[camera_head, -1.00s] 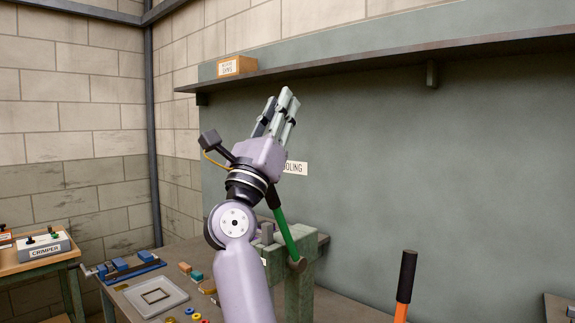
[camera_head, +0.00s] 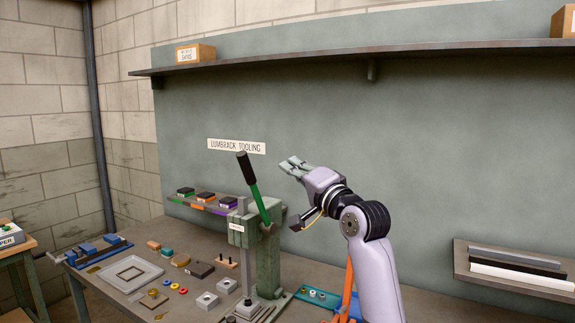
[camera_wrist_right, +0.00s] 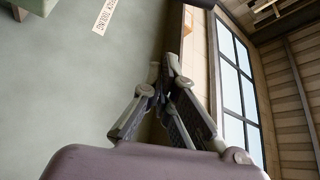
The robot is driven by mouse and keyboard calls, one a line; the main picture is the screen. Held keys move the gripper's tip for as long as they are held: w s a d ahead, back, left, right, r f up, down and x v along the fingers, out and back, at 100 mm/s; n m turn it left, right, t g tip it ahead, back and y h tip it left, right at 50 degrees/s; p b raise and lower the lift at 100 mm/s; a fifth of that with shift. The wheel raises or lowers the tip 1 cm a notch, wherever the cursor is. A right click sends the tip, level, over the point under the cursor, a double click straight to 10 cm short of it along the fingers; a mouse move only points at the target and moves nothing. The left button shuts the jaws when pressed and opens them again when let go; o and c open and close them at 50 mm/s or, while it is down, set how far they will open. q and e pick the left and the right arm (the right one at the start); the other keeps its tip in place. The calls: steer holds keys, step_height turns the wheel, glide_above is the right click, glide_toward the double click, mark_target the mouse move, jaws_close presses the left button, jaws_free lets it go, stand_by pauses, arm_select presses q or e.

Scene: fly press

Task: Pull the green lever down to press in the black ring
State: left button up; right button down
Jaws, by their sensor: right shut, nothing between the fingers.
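The green lever (camera_head: 255,195) with a black grip rises from the right side of the green fly press (camera_head: 268,262), tilted up and to the left. My right gripper (camera_head: 288,164) is shut and empty, to the right of the lever's grip and apart from it in the picture. In the right wrist view its fingers (camera_wrist_right: 168,68) come together at the tips, with nothing between them. The lever does not show in that view. I cannot make out the black ring for certain. My left gripper is not in view.
The bench holds a grey tray (camera_head: 128,272), small blocks and rings left of the press. A low rack (camera_head: 228,209) stands behind it. An orange-handled tool (camera_head: 347,290) is partly behind my right arm. A long shelf (camera_head: 290,62) runs above. Space above the press is open.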

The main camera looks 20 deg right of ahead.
steer(key=r+p+x, duration=0.1)
steer(key=p+x, duration=0.2)
steer(key=x, duration=0.5)
steer(key=a, duration=0.1)
steer(key=s+a+f+p, duration=0.1)
steer(key=a+f+p, duration=0.1)
steer(key=shift+s+a+f, duration=0.25)
steer(key=shift+s, duration=0.05)
steer(key=shift+f, duration=0.1)
